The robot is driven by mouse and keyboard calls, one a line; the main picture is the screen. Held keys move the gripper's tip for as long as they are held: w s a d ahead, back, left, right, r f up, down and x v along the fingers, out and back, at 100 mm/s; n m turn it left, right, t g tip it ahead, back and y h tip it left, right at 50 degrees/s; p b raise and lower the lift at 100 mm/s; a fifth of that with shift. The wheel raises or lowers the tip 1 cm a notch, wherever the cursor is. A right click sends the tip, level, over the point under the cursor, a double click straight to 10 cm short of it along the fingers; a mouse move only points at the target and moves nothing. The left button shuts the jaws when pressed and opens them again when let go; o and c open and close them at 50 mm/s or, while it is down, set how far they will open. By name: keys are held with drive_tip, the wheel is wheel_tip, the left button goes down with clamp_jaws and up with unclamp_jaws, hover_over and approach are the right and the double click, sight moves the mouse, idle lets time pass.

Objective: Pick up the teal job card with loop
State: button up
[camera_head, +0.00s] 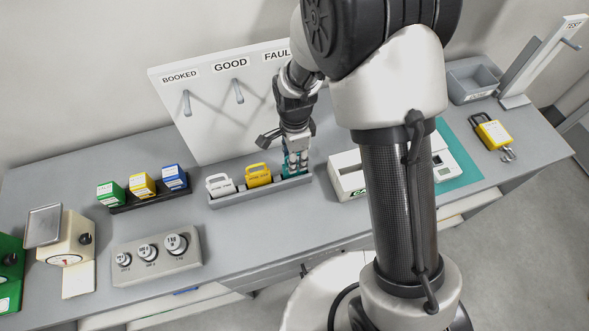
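The teal job card (287,170) is at the right end of a grey rack, beside a yellow card (258,175) and a white card (219,185), each with a loop on top. My gripper (297,158) points down right at the teal card, with its fingers in front of or around the card's upper part. The fingers hide the teal card's loop and most of its face. I cannot tell whether they are closed on it. The card still appears low in the rack (262,192).
A board with hooks labelled BOOKED, GOOD and FAULTY (213,120) stands behind the rack. Green, yellow and blue boxes (142,184), a weight block (157,255) and a scale (66,245) are left. A white device (347,178) is close right; a yellow padlock (492,134) lies farther right.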

wheel_tip(320, 180, down, 3)
drive_tip(key=shift+w+r, duration=0.1)
drive_tip(key=shift+r, duration=0.1)
drive_tip(key=shift+c, duration=0.5)
clamp_jaws()
